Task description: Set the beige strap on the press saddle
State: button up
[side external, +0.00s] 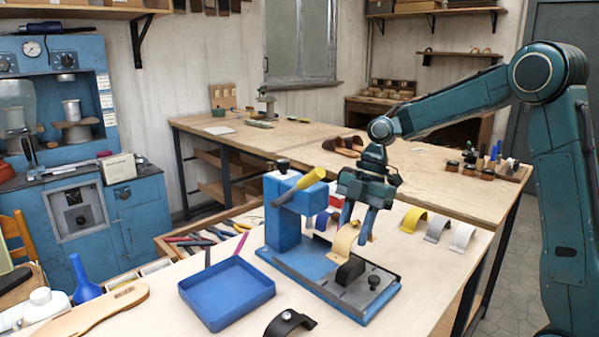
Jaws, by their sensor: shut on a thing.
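The beige strap (344,242) is a curved band held in my gripper (357,230), which is shut on it. My gripper points down over the blue press (284,212). The strap is just behind and above the dark rounded press saddle (350,271), on the press's grey base plate. In this view the strap's lower edge comes close to the saddle; I cannot tell whether they touch. The fingers partly cover the strap's upper right.
The press's yellow-handled lever (300,187) stands just left of my gripper. A blue tray (227,291) is left of the press, and a black strap (289,322) lies in front. Yellow (412,217), grey (438,228) and white (462,236) straps stand to the right.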

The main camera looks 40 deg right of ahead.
aim_at(352, 261)
jog(key=shift+f, duration=3.55)
jog(key=shift+f, duration=0.3)
jog(key=o, duration=1.4)
jog(key=shift+o, duration=0.2)
jog(key=shift+s, duration=0.1)
jog(key=shift+c, duration=0.2)
jog(key=shift+o, duration=0.2)
jog(key=shift+r, duration=3.5)
